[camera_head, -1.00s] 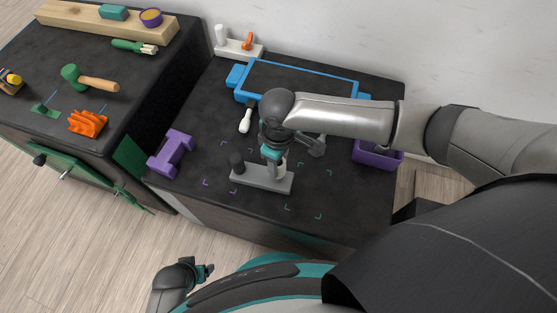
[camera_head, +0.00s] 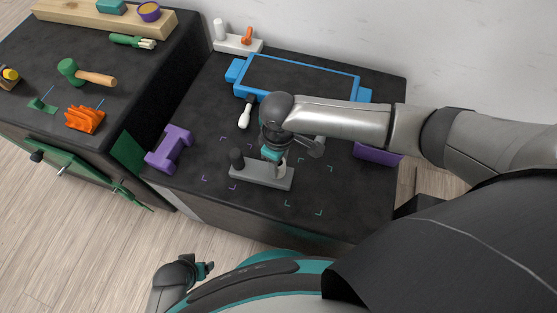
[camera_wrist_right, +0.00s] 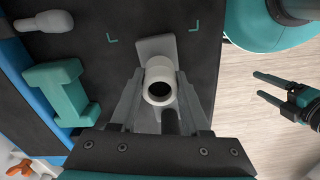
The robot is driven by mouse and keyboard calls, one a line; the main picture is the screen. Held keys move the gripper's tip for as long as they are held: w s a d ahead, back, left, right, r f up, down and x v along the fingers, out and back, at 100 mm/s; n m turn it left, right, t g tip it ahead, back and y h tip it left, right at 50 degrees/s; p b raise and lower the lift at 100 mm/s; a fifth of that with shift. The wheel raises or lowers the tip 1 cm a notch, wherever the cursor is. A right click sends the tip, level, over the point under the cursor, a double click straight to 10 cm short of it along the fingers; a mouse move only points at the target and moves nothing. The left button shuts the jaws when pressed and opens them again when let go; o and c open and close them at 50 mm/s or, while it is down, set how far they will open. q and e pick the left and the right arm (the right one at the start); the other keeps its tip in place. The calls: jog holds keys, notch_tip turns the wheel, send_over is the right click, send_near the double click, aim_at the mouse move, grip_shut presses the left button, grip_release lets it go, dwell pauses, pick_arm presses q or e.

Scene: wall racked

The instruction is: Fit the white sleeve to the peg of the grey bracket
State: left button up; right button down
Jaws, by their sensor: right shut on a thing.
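The grey bracket (camera_head: 250,174) lies near the front of the dark cabinet top, a dark upright post (camera_head: 237,158) at its left end. My right gripper (camera_head: 277,166) points down over the bracket, right of this post. In the right wrist view its fingers are shut on the white sleeve (camera_wrist_right: 159,72), a short tube seen from its open end. The bracket (camera_wrist_right: 154,47) shows beneath the sleeve, and the dark post (camera_wrist_right: 170,122) stands beside it. Whether a peg is inside the sleeve is hidden. My left gripper (camera_head: 208,269) hangs low, off the cabinet; its jaw opening is unclear in the head view.
A purple dumbbell-shaped block (camera_head: 169,149) stands left of the bracket. A teal I-shaped block (camera_wrist_right: 62,92) shows in the wrist view. Corner marks lie on the surface.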

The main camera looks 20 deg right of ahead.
jog(key=shift+f+b, duration=0.45)
jog(key=shift+f, duration=0.6)
jog(key=shift+c, duration=1.5)
grip_release()
jog(key=shift+r, duration=0.15)
notch_tip(320, 180, up, 15)
jog(key=p, duration=0.8)
